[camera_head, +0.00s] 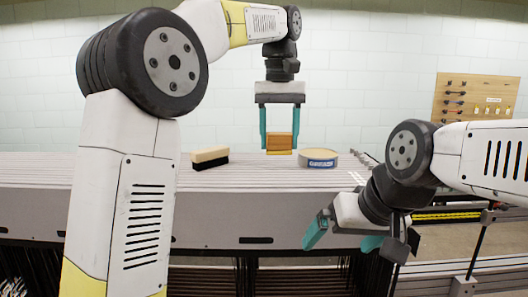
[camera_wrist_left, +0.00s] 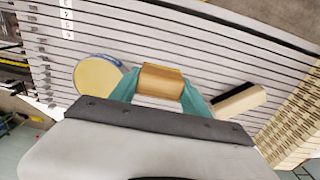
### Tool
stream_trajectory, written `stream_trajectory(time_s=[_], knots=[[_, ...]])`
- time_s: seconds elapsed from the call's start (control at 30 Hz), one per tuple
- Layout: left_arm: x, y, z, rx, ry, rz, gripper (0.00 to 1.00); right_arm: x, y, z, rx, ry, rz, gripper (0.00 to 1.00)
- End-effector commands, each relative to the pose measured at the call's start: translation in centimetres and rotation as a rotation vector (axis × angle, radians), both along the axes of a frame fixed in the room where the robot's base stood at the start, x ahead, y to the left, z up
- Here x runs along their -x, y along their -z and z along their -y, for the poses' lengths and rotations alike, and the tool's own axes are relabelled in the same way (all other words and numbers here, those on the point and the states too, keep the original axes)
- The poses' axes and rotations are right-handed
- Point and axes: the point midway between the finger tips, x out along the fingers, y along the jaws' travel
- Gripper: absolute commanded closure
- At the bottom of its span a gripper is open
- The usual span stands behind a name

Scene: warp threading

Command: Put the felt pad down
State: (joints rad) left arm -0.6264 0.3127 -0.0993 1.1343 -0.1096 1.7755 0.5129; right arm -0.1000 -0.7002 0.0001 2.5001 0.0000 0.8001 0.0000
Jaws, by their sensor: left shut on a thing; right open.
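The pad is level and appears held a little above the slatted top of the loom (camera_head: 255,178); the exact gap is hard to tell. In the left wrist view the pad (camera_wrist_left: 161,80) sits between the fingertips of the left gripper (camera_wrist_left: 160,88). My right gripper (camera_head: 344,237) is open and empty, low in front of the loom's right side.
A brush (camera_head: 210,158) with a pale top and dark side lies left of the pad. A round tin (camera_head: 318,159) with a blue label stands to its right. Both are close to the held pad. The slats in front are clear. A pegboard (camera_head: 476,96) hangs behind.

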Motion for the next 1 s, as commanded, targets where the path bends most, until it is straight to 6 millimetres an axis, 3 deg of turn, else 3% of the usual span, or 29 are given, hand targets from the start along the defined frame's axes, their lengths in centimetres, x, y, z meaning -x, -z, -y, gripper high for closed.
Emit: stream_trajectory(time_s=[0.1,0.37,0.6,0.97,1.0], knots=[[-1.2,0.2,-1.7,0.0,-0.003,-0.001,0.78,0.0,0.0,0.0,0.0,0.0,0.0,0.0],[-2.7,0.4,-3.7,0.0,-0.004,0.001,0.78,0.0,0.0,0.0,0.0,0.0,0.0,0.0],[-2.5,3.7,-3.5,0.0,0.001,0.0,0.78,0.0,0.0,0.0,0.0,0.0,0.0,0.0],[-2.5,4.1,-3.5,0.0,0.0,0.0,0.78,0.0,0.0,0.0,0.0,0.0,0.0,0.0],[-2.5,4.2,-3.5,0.0,0.0,0.0,0.44,0.0,0.0,0.0,0.0,0.0,0.0,0.0]])
